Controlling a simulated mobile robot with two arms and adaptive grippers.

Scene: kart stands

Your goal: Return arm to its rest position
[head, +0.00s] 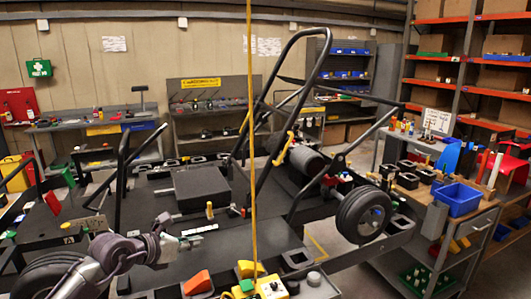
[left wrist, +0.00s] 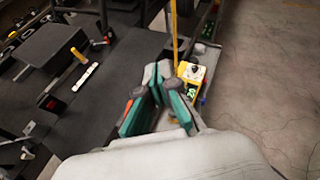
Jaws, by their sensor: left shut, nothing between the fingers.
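My left arm (head: 110,254) reaches in from the lower left in the head view, over the black kart deck (head: 215,265). Its gripper (head: 186,241) is shut and empty, above the deck. In the left wrist view the same gripper (left wrist: 158,76) shows with its green-padded fingers together and nothing between them. My right gripper is in neither view.
The kart's bent tube frame (head: 296,100) and wheel (head: 363,214) stand to the right. A vertical yellow pole (head: 250,130) and a yellow control box (head: 272,288) are near the gripper. A blue bin (head: 458,198) sits on the side cart. Bare floor (left wrist: 265,75) lies right in the wrist view.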

